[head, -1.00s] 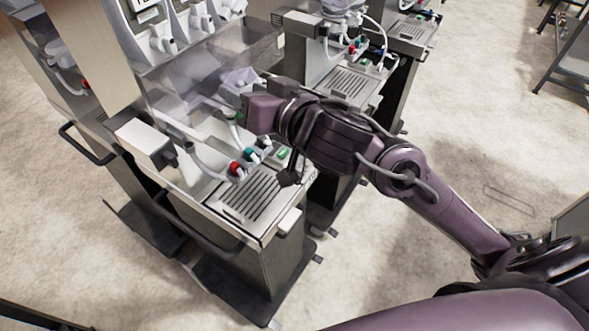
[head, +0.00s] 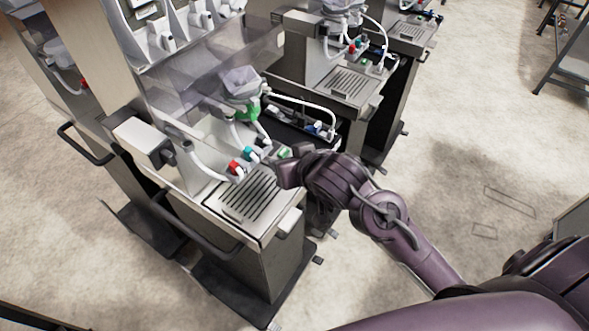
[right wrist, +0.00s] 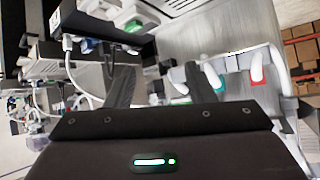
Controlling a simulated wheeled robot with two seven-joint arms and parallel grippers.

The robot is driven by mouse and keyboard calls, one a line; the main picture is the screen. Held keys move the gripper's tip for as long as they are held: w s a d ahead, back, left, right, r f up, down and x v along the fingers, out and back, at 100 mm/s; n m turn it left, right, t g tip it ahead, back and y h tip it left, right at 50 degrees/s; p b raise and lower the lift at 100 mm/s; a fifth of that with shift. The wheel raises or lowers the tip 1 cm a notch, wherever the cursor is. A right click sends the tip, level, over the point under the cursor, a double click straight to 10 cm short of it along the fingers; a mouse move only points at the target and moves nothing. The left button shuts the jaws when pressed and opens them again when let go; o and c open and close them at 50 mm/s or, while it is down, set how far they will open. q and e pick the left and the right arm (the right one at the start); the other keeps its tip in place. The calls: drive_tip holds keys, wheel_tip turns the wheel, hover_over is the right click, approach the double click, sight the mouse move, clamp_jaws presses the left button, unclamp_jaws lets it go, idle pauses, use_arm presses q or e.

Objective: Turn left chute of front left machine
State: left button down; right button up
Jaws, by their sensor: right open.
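The front left machine (head: 215,190) is the nearest one in the head view, with a slatted drip tray (head: 248,205). Behind the tray stands a row of small chutes: a red one (head: 235,167) at the left, a teal one (head: 249,154) and a green one (head: 284,152) at the right. My right gripper (head: 283,178) is at the tray's right side, near the green chute. In the wrist view its jaws (right wrist: 152,88) are apart and look empty. My left gripper is out of view.
A white hopper with a green collar (head: 246,112) stands behind the chutes. White outlets (head: 160,45) line the machine's upper part. A side handle (head: 195,222) juts from the machine's left. More machines (head: 345,85) stand behind; open floor (head: 480,160) lies right.

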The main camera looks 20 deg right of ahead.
drive_tip(key=shift+s+d+f+g, duration=0.15)
drive_tip(key=shift+s+f, duration=0.05)
drive_tip(key=shift+f, duration=0.4)
drive_tip(key=shift+s+d+f+g, duration=0.15)
drive_tip(key=shift+s+f, duration=0.05)
drive_tip(key=shift+f, duration=0.35)
drive_tip(key=s+d+f+n+g+h, duration=0.1)
drive_tip(key=s+d+f+g, duration=0.2)
drive_tip(key=s, duration=0.5)
drive_tip(key=s+f+n+g, duration=0.1)
drive_tip(key=s+f+g, duration=0.25)
drive_tip(key=s, duration=0.35)
wheel_tip(320, 180, down, 33)
drive_tip(key=s+g+b, duration=0.1)
drive_tip(key=s+b, duration=0.1)
drive_tip(key=s+d+f+b, duration=0.1)
drive_tip(key=s+d+f, duration=0.1)
drive_tip(key=s+f, duration=0.7)
drive_tip(key=s+d+f+g, duration=0.1)
drive_tip(key=s+d+f, duration=0.1)
drive_tip(key=s+f, duration=0.8)
drive_tip(key=shift+s+f+b, duration=0.15)
drive_tip(key=shift+s+b, duration=0.1)
drive_tip(key=shift+b, duration=0.1)
